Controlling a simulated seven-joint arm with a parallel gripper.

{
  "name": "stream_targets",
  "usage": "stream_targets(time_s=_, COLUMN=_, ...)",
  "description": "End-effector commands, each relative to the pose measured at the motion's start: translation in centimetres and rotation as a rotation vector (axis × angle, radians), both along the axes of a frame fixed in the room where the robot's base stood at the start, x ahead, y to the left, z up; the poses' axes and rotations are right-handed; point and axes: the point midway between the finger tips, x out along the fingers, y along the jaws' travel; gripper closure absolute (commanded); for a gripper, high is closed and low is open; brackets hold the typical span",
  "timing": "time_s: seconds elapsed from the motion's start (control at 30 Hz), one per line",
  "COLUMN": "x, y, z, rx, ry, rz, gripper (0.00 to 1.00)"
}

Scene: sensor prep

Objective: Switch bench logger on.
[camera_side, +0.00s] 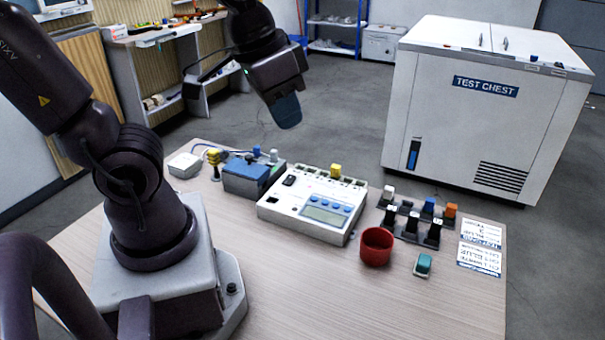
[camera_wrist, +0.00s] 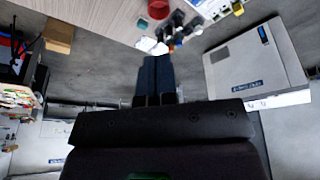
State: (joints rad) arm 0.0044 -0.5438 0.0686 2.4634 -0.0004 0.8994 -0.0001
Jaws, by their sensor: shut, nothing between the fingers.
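The bench logger looks to be the white box (camera_side: 313,205) in the middle of the table, with a small display, blue buttons and a black rocker switch (camera_side: 289,181) on its top. Whether the switch is on or off cannot be told. A yellow plug (camera_side: 336,170) sits at the logger's back row of sockets. In the wrist view part of the logger (camera_wrist: 212,8) shows at the top edge. My gripper (camera_side: 287,112) is raised above and behind the table, well clear of the logger. In the wrist view its fingers (camera_wrist: 155,75) are together and empty.
A blue-grey box (camera_side: 246,178) and a small white box (camera_side: 184,165) stand left of the logger. A red cup (camera_side: 376,246), a teal-topped block (camera_side: 423,264) and a rack of coloured plugs (camera_side: 410,222) stand right. A white test chest (camera_side: 480,110) stands behind.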

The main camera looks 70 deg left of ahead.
Motion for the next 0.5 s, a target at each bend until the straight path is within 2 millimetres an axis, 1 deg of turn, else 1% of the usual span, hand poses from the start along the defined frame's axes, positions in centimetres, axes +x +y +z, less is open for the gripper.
stream_targets(time_s=0.03, x=0.8, y=0.7, z=-0.9, rx=-0.015, ry=0.052, rz=0.035, gripper=1.0)
stream_targets(time_s=0.17, x=2.6, y=2.6, z=-2.8, rx=-0.057, ry=0.153, rz=0.193, gripper=1.0)
stream_targets(time_s=0.27, x=4.0, y=4.5, z=-4.5, rx=-0.081, ry=0.222, rz=0.366, gripper=1.0)
stream_targets(time_s=0.37, x=5.2, y=6.6, z=-6.4, rx=-0.09, ry=0.282, rz=0.568, gripper=1.0)
stream_targets(time_s=0.47, x=6.1, y=9.0, z=-8.3, rx=-0.082, ry=0.329, rz=0.797, gripper=1.0)
stream_targets(time_s=0.5, x=6.5, y=10.0, z=-9.1, rx=-0.074, ry=0.341, rz=0.896, gripper=1.0)
